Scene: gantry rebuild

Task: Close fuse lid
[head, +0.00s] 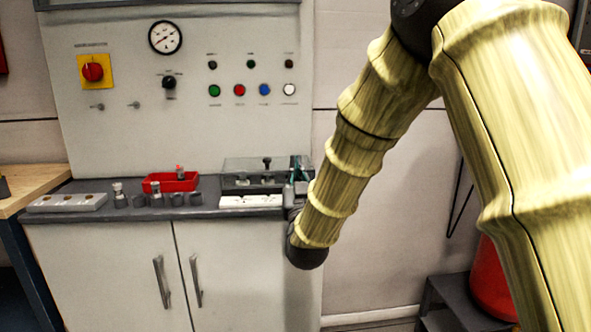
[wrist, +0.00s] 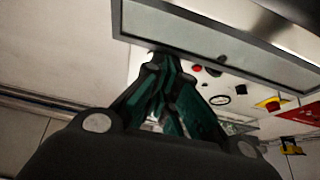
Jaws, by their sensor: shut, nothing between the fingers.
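A clear, dark-edged cover (head: 235,165), which looks like the fuse lid, stands at the back right of the counter; I cannot tell its exact angle. Dark knobbed parts show at it. My gripper (head: 296,168) has dark green fingers and is at the cover's right end; I cannot tell whether they touch. In the wrist view my gripper (wrist: 160,62) has its fingers together with nothing between them. A grey dark-framed plate (wrist: 230,50) lies close past the fingertips there; I cannot tell if it is the lid.
A white socket strip (head: 250,201) lies at the counter's front edge, below the cover. A red bin (head: 170,184), small dark cylinders and a grey block (head: 67,203) stand to the left. A control panel (head: 225,118) rises behind.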

